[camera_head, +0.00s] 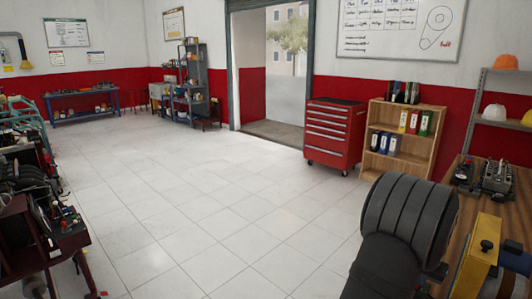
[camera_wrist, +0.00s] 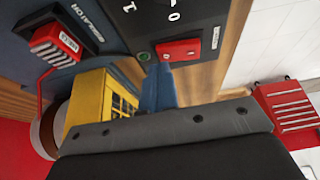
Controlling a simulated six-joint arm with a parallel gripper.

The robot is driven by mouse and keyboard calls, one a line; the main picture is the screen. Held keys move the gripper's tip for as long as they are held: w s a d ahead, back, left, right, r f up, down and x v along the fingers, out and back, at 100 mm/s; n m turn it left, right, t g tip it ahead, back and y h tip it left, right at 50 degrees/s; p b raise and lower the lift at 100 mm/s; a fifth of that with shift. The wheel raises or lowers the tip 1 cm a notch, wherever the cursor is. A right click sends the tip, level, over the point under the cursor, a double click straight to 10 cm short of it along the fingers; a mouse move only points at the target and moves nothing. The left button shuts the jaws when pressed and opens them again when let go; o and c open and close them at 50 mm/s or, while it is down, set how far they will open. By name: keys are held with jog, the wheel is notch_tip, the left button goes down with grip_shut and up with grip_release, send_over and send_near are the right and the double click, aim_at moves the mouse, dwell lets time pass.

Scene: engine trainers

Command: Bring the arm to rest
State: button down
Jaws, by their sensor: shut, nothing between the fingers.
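My gripper (camera_wrist: 160,125) fills the lower part of the wrist view as a dark body with a grey bolted edge. It is shut and holds nothing. Its fingertips do not show clearly. My dark ribbed arm (camera_head: 410,220) rises at the lower right of the head view, in front of the wooden bench (camera_head: 445,222). The gripper itself cannot be made out in the head view.
Close ahead in the wrist view are a black switch panel (camera_wrist: 200,18), a yellow box (camera_wrist: 98,98) and a blue panel (camera_wrist: 30,75). A red tool cabinet (camera_head: 333,135) and wooden bookcase (camera_head: 405,145) stand beyond. The tiled floor (camera_head: 190,200) is clear.

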jog(key=shift+f, duration=0.25)
jog(key=s+a+r+y, duration=0.1)
jog(key=s+a+r, duration=0.15)
jog(key=r, duration=0.85)
jog(key=s+a+r, duration=0.2)
jog(key=a+r, duration=0.2)
jog(key=r, duration=0.6)
jog(key=x, duration=0.4)
jog(key=shift+s+d+f, duration=0.1)
jog(key=shift+d+f, duration=0.1)
jog(key=shift+f, duration=0.15)
